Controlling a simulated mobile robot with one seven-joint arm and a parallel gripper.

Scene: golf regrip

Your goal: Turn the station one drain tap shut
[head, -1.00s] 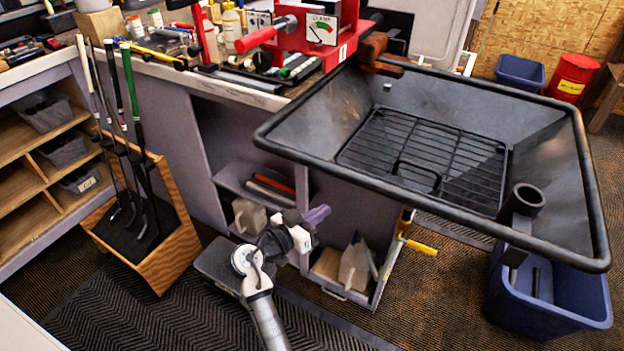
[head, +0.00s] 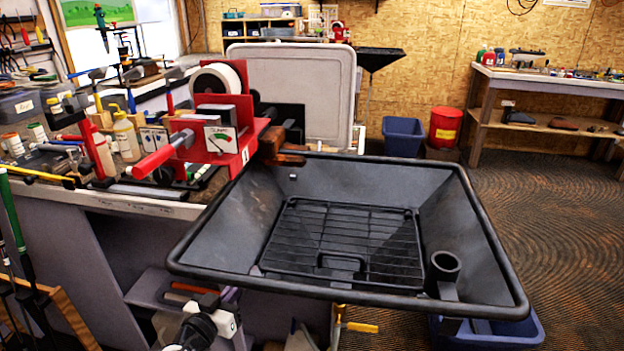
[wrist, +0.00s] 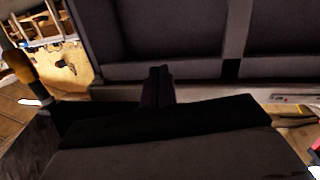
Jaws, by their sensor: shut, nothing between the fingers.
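The drain tap (head: 343,320) hangs under the front of the dark tray (head: 186,262), with brass-coloured metal and a yellow handle (head: 362,327) pointing right. The handle looks roughly level. My gripper (head: 230,296) is at the bottom edge of the head view, left of the tap and apart from it, in front of the bench's open shelf. Its purplish fingers are shut and empty; they also show in the wrist view (wrist: 158,84). A yellow-brown piece (wrist: 20,66) at the wrist view's left edge may be the tap handle, but I cannot be sure.
The tray overhangs the bench's right side and holds a black wire rack (head: 345,240) and a round cup (head: 444,266). A red clamp (head: 215,135) marked 1 stands on the bench. A blue bin (head: 500,335) sits below the tray. Floor at right is clear.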

